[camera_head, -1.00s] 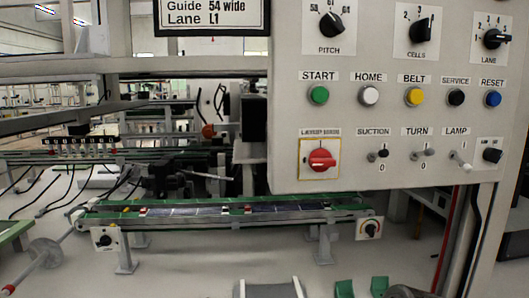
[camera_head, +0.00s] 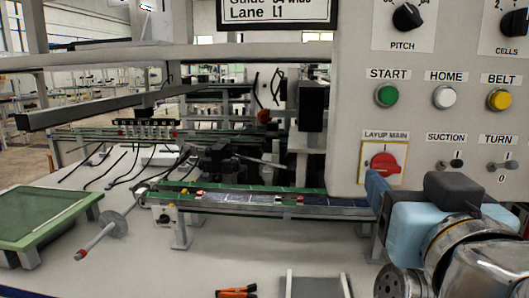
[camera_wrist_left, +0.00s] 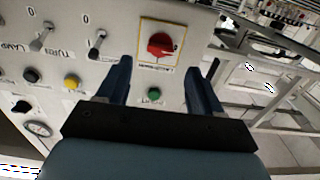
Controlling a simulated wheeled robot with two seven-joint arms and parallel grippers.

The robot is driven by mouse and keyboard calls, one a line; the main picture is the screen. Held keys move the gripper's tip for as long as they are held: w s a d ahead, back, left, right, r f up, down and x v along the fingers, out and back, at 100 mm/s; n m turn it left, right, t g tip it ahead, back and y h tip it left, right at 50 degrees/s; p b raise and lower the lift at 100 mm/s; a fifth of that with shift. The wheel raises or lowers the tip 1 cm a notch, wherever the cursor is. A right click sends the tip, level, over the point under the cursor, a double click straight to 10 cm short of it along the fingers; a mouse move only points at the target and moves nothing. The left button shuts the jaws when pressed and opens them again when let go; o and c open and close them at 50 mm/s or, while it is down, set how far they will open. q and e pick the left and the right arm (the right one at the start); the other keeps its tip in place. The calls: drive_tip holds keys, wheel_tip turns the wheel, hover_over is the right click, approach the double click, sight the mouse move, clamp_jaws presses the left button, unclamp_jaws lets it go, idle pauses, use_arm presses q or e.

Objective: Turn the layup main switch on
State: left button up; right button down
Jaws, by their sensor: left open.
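The layup main switch is a red rotary knob (camera_head: 384,162) on a pale yellow-edged plate, low on the left of the grey control panel (camera_head: 345,100). Its handle looks roughly horizontal. My left gripper (camera_head: 378,182) is in front of the panel, just below the knob in the head view, covering the plate's lower edge. In the left wrist view, the red knob (camera_wrist_left: 161,45) is ahead of the blue fingers and between their lines. The left gripper (camera_wrist_left: 163,72) is open and empty there, apart from the knob. My right gripper is not in view.
The green START button (camera_head: 387,96) is above the switch. The SUCTION toggle (camera_head: 452,163) and TURN toggle (camera_head: 502,166) are close on its right. A conveyor (camera_head: 250,202) runs behind and below the panel. Orange-handled pliers (camera_head: 236,292) lie on the table.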

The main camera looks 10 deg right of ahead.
sight(389, 168)
use_arm(q)
drive_tip(key=p+x, duration=0.1)
drive_tip(key=x, duration=0.5)
drive_tip(key=c, duration=1.1)
drive_tip(key=shift+o, duration=0.2)
drive_tip(key=shift+f, duration=0.1)
